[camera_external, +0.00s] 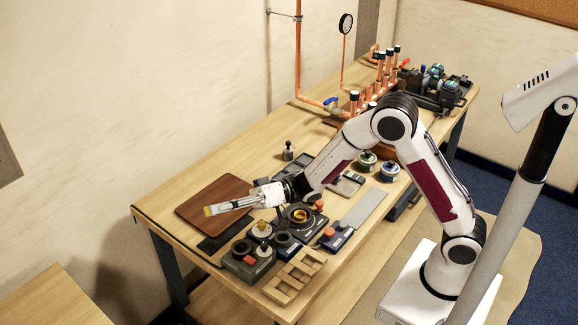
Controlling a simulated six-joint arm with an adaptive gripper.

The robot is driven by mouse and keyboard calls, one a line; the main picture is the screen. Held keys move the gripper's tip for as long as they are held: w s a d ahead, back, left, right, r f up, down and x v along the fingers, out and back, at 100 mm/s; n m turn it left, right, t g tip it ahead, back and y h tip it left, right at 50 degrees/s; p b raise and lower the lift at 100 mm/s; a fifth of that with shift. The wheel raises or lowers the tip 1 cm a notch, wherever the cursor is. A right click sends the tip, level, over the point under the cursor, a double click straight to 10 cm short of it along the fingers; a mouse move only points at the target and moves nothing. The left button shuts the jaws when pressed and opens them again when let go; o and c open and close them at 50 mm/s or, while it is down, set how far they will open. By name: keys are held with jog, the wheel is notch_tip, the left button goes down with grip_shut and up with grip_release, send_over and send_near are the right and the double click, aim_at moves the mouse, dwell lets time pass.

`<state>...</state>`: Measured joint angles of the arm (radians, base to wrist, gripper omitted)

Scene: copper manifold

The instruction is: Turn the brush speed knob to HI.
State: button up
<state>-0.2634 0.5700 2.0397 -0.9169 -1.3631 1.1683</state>
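My gripper (212,210) reaches left over a brown board (205,192) near the left end of the bench. Its fingers are pale with a yellowish tip; whether they are apart or together is too small to tell. Below and right of it stand several small dark devices with round tops. One dark device (300,217) has a round ring on top and an orange knob (319,205) at its right. Another orange knob (329,232) sits on a blue-grey device. No label is readable, so I cannot tell which is the brush speed knob or its setting.
A wooden slotted rack (294,277) lies at the bench's front edge. A grey flat strip (364,209) lies to its right. Copper pipes (298,60) and a manifold (383,65) stand at the back, beside a dark machine (438,90). The bench (230,160) has bare wood behind the board.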

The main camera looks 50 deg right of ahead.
aim_at(265, 241)
jog(key=s+d+f+n+g+h, duration=0.1)
jog(key=s+d+f+n+g, duration=0.1)
jog(key=s+d+f+n, duration=0.1)
jog(key=s+d+f+n+g+h, duration=0.2)
jog(key=s+d+f+n, duration=0.1)
jog(key=d+n, duration=0.2)
jog(key=s+d+f+n+g+h, duration=0.1)
jog(key=s+d+f+n+g, duration=0.1)
jog(key=d, duration=0.5)
jog(key=shift+s+d+f+n+g, duration=0.2)
jog(key=shift+s+f+n, duration=0.1)
jog(key=shift+f+n, duration=0.3)
jog(key=shift+s+d+f+n+g, duration=0.15)
jog(key=shift+s+f+n+g, duration=0.1)
jog(key=shift+f+n, duration=0.35)
jog(key=shift+r, duration=0.15)
jog(key=shift+a, duration=0.15)
jog(key=shift+x, duration=3.8)
grip_shut()
